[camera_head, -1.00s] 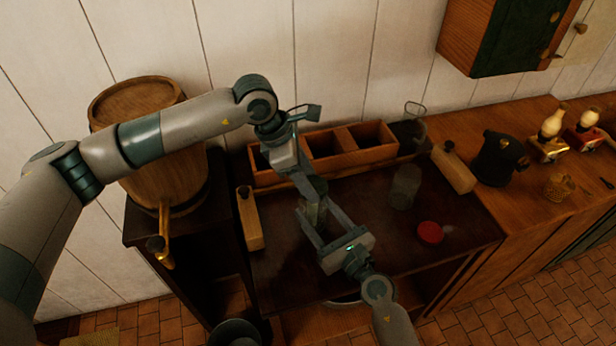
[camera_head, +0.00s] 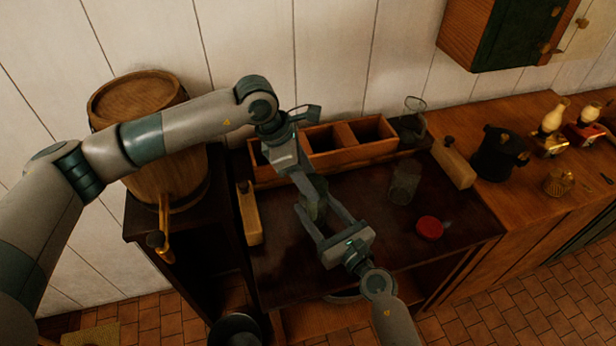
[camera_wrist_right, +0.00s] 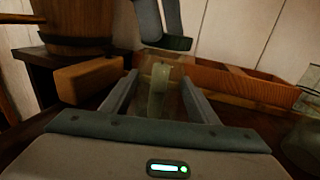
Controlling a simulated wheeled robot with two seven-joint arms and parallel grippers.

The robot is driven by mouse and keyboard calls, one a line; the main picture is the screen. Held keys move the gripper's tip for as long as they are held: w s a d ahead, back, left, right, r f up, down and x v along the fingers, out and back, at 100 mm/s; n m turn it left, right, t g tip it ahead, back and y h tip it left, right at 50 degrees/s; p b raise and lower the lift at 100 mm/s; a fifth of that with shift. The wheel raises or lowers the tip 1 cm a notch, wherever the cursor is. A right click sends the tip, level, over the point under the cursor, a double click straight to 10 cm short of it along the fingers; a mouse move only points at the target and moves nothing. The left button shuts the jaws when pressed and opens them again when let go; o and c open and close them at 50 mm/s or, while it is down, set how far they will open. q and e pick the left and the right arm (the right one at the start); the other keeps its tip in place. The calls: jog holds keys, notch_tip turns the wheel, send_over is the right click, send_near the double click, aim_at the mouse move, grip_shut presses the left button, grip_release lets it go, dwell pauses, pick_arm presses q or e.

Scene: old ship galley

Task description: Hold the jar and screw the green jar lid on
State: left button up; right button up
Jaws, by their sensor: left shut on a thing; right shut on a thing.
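The jar (camera_head: 315,208) is greenish glass and stands upright over the dark worktop. My right gripper (camera_head: 319,214) reaches in from the front, its two fingers shut on either side of the jar. In the right wrist view a pale green upright strip of the jar (camera_wrist_right: 158,92) shows between the fingers. My left gripper (camera_head: 306,184) comes down from above, its fingers at the jar's top. It is shut at the place of the green jar lid, which is mostly hidden; I cannot tell how the lid sits on the jar.
A second glass jar (camera_head: 404,184) and a red lid (camera_head: 429,228) stand to the right on the worktop (camera_head: 375,240). A wooden divided box (camera_head: 350,158) is behind. Wooden blocks flank the worktop (camera_head: 249,213), (camera_head: 453,163). A barrel (camera_head: 165,160) stands left.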

pick_arm(q)
jog(key=shift+f, duration=0.5)
jog(key=shift+w+m+g, duration=0.2)
jog(key=shift+m+g, duration=0.5)
jog(key=shift+m, duration=1)
jog(key=o, duration=1)
jog(key=shift+r, duration=2.2)
